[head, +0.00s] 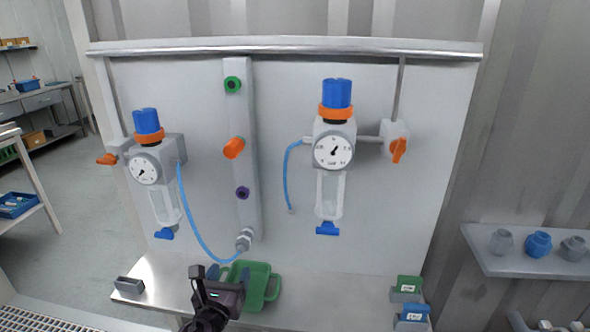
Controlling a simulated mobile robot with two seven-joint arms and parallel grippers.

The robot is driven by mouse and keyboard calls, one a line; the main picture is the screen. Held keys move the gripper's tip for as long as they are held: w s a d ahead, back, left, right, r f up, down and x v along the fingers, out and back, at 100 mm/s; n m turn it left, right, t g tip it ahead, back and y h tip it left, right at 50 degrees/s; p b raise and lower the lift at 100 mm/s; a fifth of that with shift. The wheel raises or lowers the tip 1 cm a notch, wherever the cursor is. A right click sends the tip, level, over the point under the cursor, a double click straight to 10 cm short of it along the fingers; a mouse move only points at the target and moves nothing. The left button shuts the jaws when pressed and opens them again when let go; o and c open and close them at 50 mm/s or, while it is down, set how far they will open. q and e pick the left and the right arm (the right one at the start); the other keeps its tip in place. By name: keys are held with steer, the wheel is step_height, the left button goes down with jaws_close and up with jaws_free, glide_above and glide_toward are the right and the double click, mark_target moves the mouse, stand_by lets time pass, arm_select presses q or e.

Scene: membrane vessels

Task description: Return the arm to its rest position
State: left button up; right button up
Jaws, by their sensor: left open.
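My left gripper (220,274) comes up from the bottom edge of the head view, dark, with its two fingers apart. It is open and nothing shows between its fingers. It is in front of a green tray (262,287) on the metal shelf at the foot of the panel, and hides the tray's left part. Whether it touches the tray cannot be told. My right gripper is not in view.
A grey panel (290,230) carries a left regulator (146,168), a right regulator (334,150), blue hoses and orange handles. A dark block (130,285) lies at the shelf's left. Green (408,285) and blue (412,313) labelled blocks are at right. A side shelf (510,263) holds vessels.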

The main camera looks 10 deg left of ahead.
arm_select(q)
steer(key=s+a+f+n+g, duration=0.2)
steer(key=s+f+n, duration=0.3)
steer(key=s+n, duration=0.4)
steer(key=s+a+f+n+g, duration=0.2)
steer(key=s+f+n, duration=0.3)
steer(key=s+n, duration=0.4)
steer(key=s+a+f+n+g, duration=0.3)
steer(key=s+f+n, duration=0.3)
steer(key=n, duration=1.1)
steer(key=s, duration=0.4)
steer(key=shift+y, duration=0.3)
steer(key=shift+s, duration=0.1)
